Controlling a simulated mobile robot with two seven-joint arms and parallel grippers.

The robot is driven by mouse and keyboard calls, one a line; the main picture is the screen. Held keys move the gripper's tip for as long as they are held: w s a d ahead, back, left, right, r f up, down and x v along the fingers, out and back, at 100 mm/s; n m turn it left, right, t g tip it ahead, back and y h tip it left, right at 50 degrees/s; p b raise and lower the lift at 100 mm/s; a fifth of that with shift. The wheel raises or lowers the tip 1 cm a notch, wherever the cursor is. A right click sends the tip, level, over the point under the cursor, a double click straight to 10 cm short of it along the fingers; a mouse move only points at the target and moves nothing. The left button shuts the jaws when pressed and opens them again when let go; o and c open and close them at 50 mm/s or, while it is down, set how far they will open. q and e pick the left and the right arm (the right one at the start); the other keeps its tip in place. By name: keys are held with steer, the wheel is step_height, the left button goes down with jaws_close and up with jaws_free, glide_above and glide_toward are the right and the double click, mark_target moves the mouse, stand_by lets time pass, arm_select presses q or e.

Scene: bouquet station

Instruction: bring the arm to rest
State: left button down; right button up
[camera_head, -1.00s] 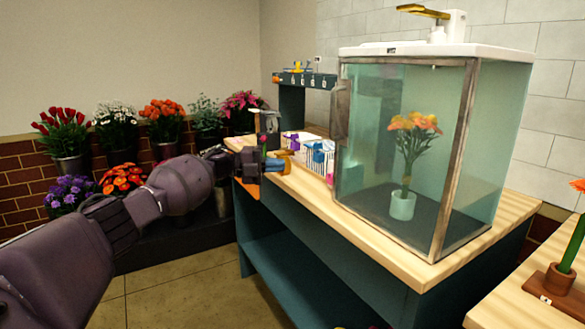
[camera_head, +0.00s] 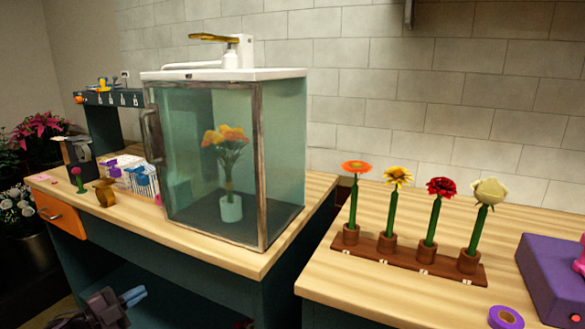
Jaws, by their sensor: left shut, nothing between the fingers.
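My left gripper (camera_head: 133,297) shows at the bottom left of the head view, low in front of the dark lower part of the wooden-topped counter (camera_head: 232,260). Its fingers are shut with nothing between them, and it touches no object that I can see. Most of my left arm is out of the picture. My right gripper is not in view.
A glass cabinet (camera_head: 180,180) on the counter holds orange flowers (camera_head: 226,140) in a pale vase (camera_head: 231,208). To the right, a wooden rack (camera_head: 400,258) holds several single flowers near a purple box (camera_head: 552,275) and a tape roll (camera_head: 505,317). A gap separates the counters.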

arm_select(q)
steer(key=s+d+f+n+y+p, duration=0.1)
steer(key=s+d+f+n+y, duration=0.15)
steer(key=s, duration=0.35)
steer(key=s+d+f+n+t+y+p, duration=0.1)
steer(key=s+d+f+n+y, duration=0.1)
steer(key=s+f+n, duration=0.3)
steer(key=s+d+f+n+y+p, duration=0.1)
steer(key=s+d+n+y, duration=0.1)
steer(key=s, duration=0.4)
steer(key=s+d+n+g+y+p, duration=0.1)
steer(key=s+n, duration=0.4)
steer(key=s, duration=0.7)
steer(key=s+d+n+g+y+p, duration=0.2)
steer(key=s+n+g+y+p, duration=0.1)
steer(key=s, duration=0.8)
steer(key=shift+s+n+g+y, duration=0.3)
steer(key=shift+s+n+y, duration=0.1)
steer(key=shift+n+y, duration=0.45)
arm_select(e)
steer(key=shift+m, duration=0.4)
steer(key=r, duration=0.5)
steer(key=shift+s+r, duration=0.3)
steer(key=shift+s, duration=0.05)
arm_select(q)
steer(key=shift+f, duration=0.15)
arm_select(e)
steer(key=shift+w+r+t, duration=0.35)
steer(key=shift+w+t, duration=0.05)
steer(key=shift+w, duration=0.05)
